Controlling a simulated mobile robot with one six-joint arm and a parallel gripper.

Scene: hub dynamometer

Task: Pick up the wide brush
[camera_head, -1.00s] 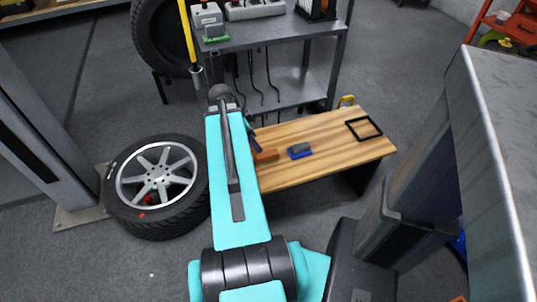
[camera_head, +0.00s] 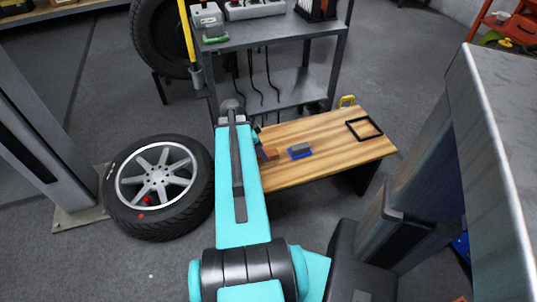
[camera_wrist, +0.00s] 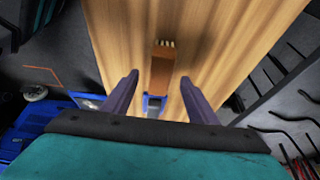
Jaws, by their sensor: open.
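A brown block with pale bristles at one end, which looks like the wide brush (camera_wrist: 161,70), lies on the wooden table. It shows between my fingertips in the wrist view. In the head view the brush (camera_head: 269,153) is partly hidden near my arm. My gripper (camera_wrist: 159,77) is open, with one finger on each side of the brush in the picture. I cannot tell how far above it the fingers are. A blue and grey block (camera_head: 300,151) lies right of the brush in the head view and also shows below it in the wrist view (camera_wrist: 153,103).
The wooden table (camera_head: 330,135) also bears a black square frame (camera_head: 364,128) at its right. A grey metal shelf (camera_head: 280,40) stands behind the table. A wheel with tyre (camera_head: 157,187) lies on the floor at left. A large grey cabinet (camera_head: 485,150) is at right.

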